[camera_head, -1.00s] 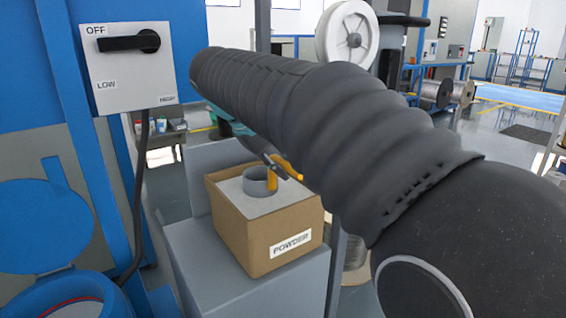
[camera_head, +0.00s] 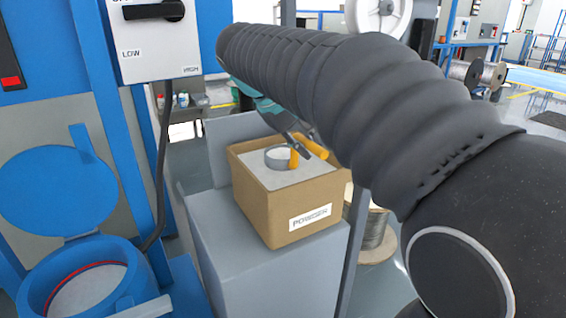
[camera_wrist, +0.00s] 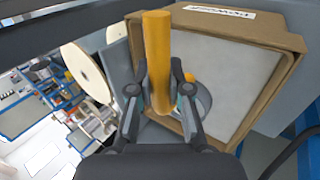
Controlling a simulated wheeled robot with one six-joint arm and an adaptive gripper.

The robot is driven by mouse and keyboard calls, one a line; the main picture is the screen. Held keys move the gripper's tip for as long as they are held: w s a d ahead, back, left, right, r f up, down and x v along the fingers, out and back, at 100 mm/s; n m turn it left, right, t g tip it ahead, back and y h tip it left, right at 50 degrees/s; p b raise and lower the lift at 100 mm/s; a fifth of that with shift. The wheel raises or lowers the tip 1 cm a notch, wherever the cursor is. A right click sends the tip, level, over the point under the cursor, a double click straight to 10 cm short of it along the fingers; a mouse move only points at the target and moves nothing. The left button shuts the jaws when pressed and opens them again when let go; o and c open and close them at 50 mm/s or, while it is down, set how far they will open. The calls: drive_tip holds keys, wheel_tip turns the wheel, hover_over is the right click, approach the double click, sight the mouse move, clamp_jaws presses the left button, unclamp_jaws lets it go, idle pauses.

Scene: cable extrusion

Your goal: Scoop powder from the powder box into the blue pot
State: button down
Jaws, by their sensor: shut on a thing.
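The open cardboard powder box (camera_head: 295,212) stands on a grey stand, filled with pale powder (camera_head: 255,173). A grey scoop cup (camera_head: 277,158) with an orange handle (camera_head: 315,147) is at the powder surface, with pale powder inside its rim. My gripper (camera_head: 298,143) is shut on the handle above the box. In the wrist view the gripper (camera_wrist: 159,72) grips the orange handle (camera_wrist: 157,35), and its right finger partly hides the cup (camera_wrist: 204,100). The blue pot (camera_head: 35,291) is at lower left, its round lid (camera_head: 58,190) raised and its mouth open.
A grey control box (camera_head: 158,52) with a black switch hangs above, left of the powder box. A black cable (camera_head: 160,165) runs down from it. The grey stand (camera_head: 275,285) has an upright panel behind the box. A wire spool (camera_head: 375,235) stands to the right.

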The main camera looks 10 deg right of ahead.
idle(0.3)
drive_tip(key=shift+r+p, duration=2.4)
drive_tip(key=shift+r, duration=2.85)
